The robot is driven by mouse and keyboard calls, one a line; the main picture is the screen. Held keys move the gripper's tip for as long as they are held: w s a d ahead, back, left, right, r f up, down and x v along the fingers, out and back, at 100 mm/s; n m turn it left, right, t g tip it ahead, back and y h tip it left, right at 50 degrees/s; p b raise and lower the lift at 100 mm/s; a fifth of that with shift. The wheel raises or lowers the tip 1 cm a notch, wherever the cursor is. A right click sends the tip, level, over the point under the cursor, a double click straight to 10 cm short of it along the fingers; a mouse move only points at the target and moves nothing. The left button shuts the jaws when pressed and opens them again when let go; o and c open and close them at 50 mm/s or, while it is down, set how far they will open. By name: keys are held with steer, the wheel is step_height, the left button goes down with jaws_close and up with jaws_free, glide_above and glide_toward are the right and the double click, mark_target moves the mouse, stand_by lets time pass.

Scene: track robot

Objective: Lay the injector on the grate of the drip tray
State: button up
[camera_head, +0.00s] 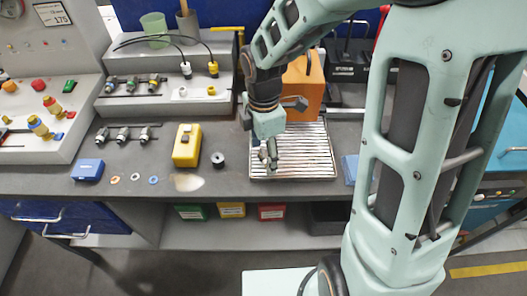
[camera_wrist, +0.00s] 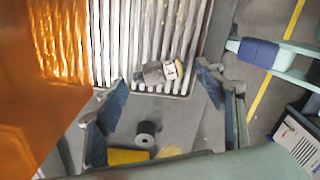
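The drip tray (camera_head: 326,173) lies on the bench, and its pale slatted grate fills the top of the wrist view (camera_wrist: 127,45). My gripper (camera_head: 268,160) is over the left part of the tray. In the wrist view its fingers (camera_wrist: 160,97) stand wide apart, with the injector beyond and between them, and nothing is clamped. In the head view I cannot make out the injector apart from my gripper.
An orange block (camera_head: 303,85) stands close behind the tray and fills the left of the wrist view. A black ring (camera_head: 218,160) and a yellow box (camera_head: 187,146) are left of the tray. Several similar injectors (camera_head: 122,135) lie farther left. A blue item (camera_head: 350,169) is right of the tray.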

mark_target(264, 156)
step_height(264, 156, up, 12)
steer(key=p, duration=0.1)
steer(key=shift+r, duration=0.2)
stand_by(0.3)
stand_by(0.4)
